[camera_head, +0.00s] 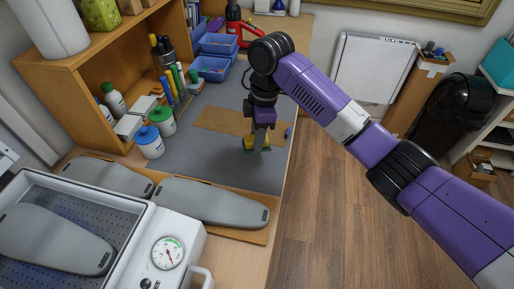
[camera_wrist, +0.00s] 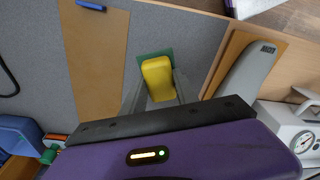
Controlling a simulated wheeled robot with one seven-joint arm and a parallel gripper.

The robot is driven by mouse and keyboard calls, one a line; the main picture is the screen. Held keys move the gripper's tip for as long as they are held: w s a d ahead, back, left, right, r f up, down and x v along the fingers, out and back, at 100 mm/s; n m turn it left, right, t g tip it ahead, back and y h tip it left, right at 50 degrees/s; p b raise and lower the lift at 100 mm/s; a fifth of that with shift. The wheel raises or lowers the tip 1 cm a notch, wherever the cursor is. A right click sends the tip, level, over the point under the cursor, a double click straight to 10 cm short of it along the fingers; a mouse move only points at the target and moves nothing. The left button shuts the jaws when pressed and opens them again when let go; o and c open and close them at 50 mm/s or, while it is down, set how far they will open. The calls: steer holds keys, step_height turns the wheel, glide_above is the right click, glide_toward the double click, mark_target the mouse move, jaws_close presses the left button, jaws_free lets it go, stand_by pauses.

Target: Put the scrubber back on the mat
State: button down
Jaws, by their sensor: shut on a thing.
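The scrubber, with a yellow body and a green pad, is between the fingers of my gripper (camera_head: 259,143) in the head view. The yellow body of the scrubber (camera_wrist: 157,76) shows clearly in the wrist view, with the green pad at its far end. My gripper is shut on it, one finger on each side. The grey mat (camera_head: 208,160) lies on the bench, and the scrubber is low over it near its right edge. I cannot tell whether the pad touches the mat. The mat also fills much of the wrist view (camera_wrist: 195,35).
A brown board (camera_head: 222,120) lies on the mat beside the scrubber. A small blue item (camera_head: 288,133) is near the bench edge. Grey insole forms (camera_head: 212,202) and a press with a gauge (camera_head: 168,252) stand in front. Bottles (camera_head: 149,143) and blue bins (camera_head: 210,68) line the left.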

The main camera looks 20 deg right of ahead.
mark_target(257, 158)
steer(key=shift+f+p, duration=0.3)
steer(key=shift+f, duration=2.55)
steer(key=shift+f, duration=0.2)
steer(key=c, duration=0.9)
jaws_free()
steer(key=shift+c, duration=0.2)
steer(key=r, duration=0.4)
steer(key=d+r+b, duration=0.1)
steer(key=r, duration=0.3)
steer(key=r+b, duration=0.1)
steer(key=r, duration=0.3)
steer(key=shift+s+d+r, duration=0.15)
steer(key=shift+r, duration=0.05)
